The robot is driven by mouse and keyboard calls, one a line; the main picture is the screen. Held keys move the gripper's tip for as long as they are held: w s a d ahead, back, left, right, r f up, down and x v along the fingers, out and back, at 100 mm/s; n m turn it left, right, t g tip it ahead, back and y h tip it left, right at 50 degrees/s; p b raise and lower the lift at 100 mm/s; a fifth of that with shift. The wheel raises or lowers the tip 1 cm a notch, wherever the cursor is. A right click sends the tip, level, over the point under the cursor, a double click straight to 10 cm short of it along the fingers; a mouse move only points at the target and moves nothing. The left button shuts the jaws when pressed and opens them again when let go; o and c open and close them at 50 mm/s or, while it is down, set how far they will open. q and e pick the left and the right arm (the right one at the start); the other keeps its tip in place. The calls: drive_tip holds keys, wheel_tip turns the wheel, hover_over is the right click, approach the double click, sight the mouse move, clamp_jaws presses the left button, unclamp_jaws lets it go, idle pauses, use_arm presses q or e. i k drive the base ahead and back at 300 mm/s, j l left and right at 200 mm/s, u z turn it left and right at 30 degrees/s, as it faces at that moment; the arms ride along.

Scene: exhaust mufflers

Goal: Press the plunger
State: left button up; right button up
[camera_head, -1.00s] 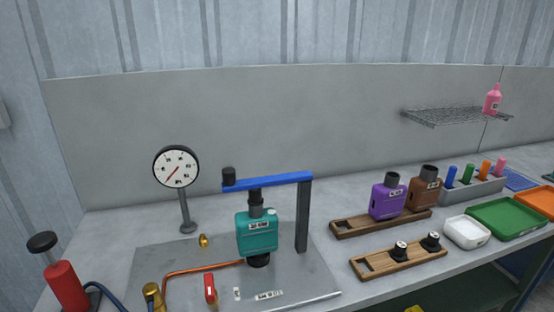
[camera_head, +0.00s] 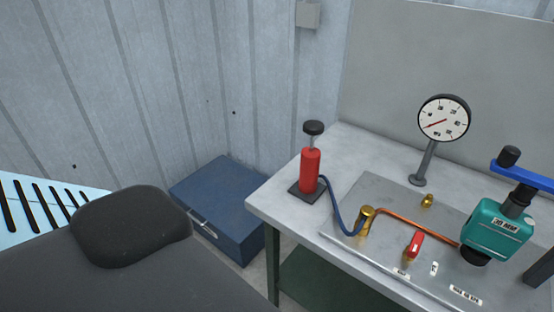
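The plunger is a black round knob (camera_head: 313,128) on a thin rod. It rises from a red pump cylinder (camera_head: 310,170) on a dark square base near the table's left end. The knob stands clear above the cylinder. A blue hose (camera_head: 337,205) runs from the pump to a brass fitting (camera_head: 366,219) on the metal plate. A round dial gauge (camera_head: 443,118) stands behind on a grey post, its red needle pointing lower left. Neither gripper shows in the head view.
A teal muffler (camera_head: 496,232) sits under a blue clamp bar (camera_head: 525,176) at the right. A red-handled valve (camera_head: 414,245) is on the plate (camera_head: 345,236). A blue box (camera_head: 215,200) stands left of the table (camera_head: 265,204). A dark rounded shape fills the lower left.

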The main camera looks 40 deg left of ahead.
sight(313, 127)
drive_tip(key=u, duration=1.05)
